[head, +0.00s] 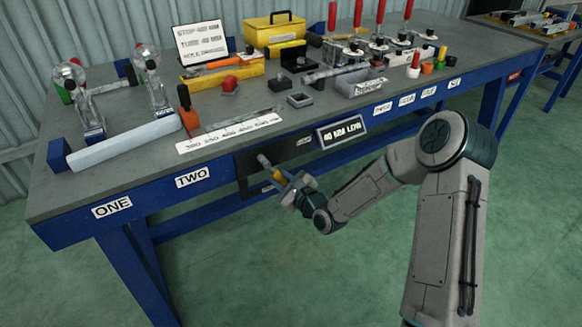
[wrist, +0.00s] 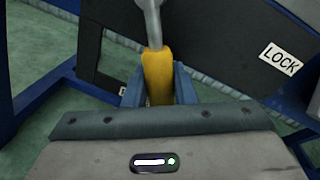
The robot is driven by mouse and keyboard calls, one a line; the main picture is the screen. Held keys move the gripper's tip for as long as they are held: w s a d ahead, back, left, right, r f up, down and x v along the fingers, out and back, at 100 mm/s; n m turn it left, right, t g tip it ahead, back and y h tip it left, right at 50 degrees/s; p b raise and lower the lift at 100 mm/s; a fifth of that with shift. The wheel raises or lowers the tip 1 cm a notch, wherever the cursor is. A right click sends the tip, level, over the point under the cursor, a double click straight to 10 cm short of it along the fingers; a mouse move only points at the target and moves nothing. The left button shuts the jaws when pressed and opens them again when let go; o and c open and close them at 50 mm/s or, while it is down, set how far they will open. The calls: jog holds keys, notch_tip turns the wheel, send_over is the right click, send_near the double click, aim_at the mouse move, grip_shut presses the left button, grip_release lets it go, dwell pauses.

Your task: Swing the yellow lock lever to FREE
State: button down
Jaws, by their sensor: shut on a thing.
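The yellow lock lever (wrist: 157,75) shows in the middle of the wrist view, with a grey metal shaft (wrist: 150,22) running up from its yellow grip. My gripper (wrist: 158,88) is shut on the yellow grip, with a blue finger on each side of it. In the head view my gripper (head: 286,184) is at the front of the bench, at the dark panel (head: 262,163) below the top. The lever (head: 265,162) points up and left there. A LOCK label (wrist: 280,59) is on the dark panel to the right of the lever. I see no readable FREE label.
The grey bench top (head: 130,170) above carries a yellow toolbox (head: 272,32), red-handled clamps and small parts. Blue bench legs (head: 150,270) stand at left. Green floor in front is open.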

jog(key=shift+s+a+f+m+y+p, duration=0.2)
jog(key=shift+s+a+m, duration=0.2)
jog(key=shift+m, duration=0.45)
jog(key=shift+s+a+f+m+y+p, duration=0.2)
jog(key=shift+a+m, duration=0.3)
jog(key=shift+m, duration=0.35)
jog(key=c, duration=1.2)
grip_release()
jog(key=shift+a, duration=0.1)
jog(key=shift+c, duration=0.2)
jog(key=shift+s, duration=0.1)
jog(key=p+v, duration=0.1)
jog(key=v, duration=1.2)
jog(key=shift+s+d, duration=0.3)
jog(key=shift+p, duration=0.3)
